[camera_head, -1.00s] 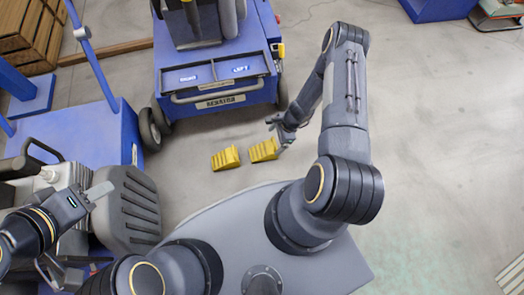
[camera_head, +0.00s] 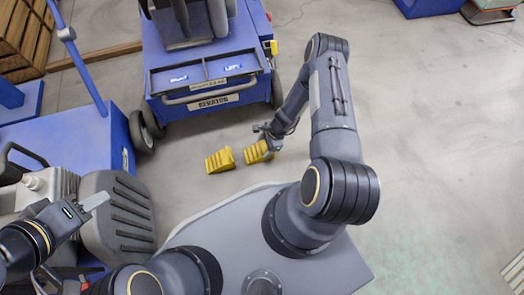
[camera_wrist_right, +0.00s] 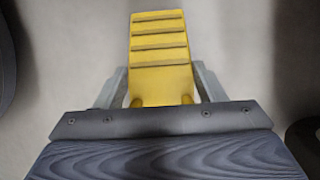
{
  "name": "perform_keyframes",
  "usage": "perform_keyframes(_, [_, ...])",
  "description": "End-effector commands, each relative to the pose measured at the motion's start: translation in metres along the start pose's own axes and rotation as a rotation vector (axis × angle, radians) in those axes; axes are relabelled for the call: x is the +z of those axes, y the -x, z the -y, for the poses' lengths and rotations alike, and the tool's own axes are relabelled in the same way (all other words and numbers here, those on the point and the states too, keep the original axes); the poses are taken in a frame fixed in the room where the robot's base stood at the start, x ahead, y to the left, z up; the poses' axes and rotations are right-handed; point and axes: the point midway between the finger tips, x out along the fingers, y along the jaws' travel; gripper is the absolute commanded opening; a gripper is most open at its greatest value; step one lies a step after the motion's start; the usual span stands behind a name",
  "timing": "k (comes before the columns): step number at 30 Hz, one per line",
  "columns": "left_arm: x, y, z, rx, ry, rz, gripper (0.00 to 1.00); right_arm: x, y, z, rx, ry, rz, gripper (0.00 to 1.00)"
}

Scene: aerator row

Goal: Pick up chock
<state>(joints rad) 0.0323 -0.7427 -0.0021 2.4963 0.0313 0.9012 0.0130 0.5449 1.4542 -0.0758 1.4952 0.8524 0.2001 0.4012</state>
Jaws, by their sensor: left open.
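Two yellow ribbed chocks lie side by side on the floor in front of the blue cart. The left chock (camera_head: 220,160) is clear of both grippers. My right gripper (camera_head: 268,138) is at the right chock (camera_head: 257,152). In the right wrist view, that chock (camera_wrist_right: 160,60) lies between the two fingers of the right gripper (camera_wrist_right: 160,85), one close along each side. Whether the fingers press on it cannot be told. My left gripper (camera_head: 90,206) is open, at the lower left, away from both chocks, beside a grey ribbed machine part.
The blue cart (camera_head: 205,80) with wheels stands just behind the chocks. A blue machine (camera_head: 75,135) with a grey ribbed part (camera_head: 115,215) fills the left side. Wooden crates (camera_head: 25,35) are at the far left. The floor (camera_head: 430,130) to the right is clear.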

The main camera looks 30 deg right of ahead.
Motion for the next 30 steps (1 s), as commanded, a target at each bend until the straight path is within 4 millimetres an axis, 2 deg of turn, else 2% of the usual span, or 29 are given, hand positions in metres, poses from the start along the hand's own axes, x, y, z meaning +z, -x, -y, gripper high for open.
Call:
perform_keyframes(1, [0.0,0.0,0.0,0.0,0.0,0.0,0.41,0.0,0.0,0.0,0.0,0.0,0.0,0.52])
perform_keyframes(8, [0.0,0.0,0.0,0.0,0.0,0.0,0.41,0.0,0.0,0.0,0.001,0.0,0.0,0.22])
perform_keyframes(17, [-0.002,0.003,-0.002,0.0,0.0,0.0,0.41,0.003,0.006,0.0,0.0,0.0,0.001,0.22])
perform_keyframes(30, [-0.017,0.034,-0.016,0.0,0.0,0.0,0.41,0.033,0.079,0.001,-0.002,0.001,0.001,0.22])
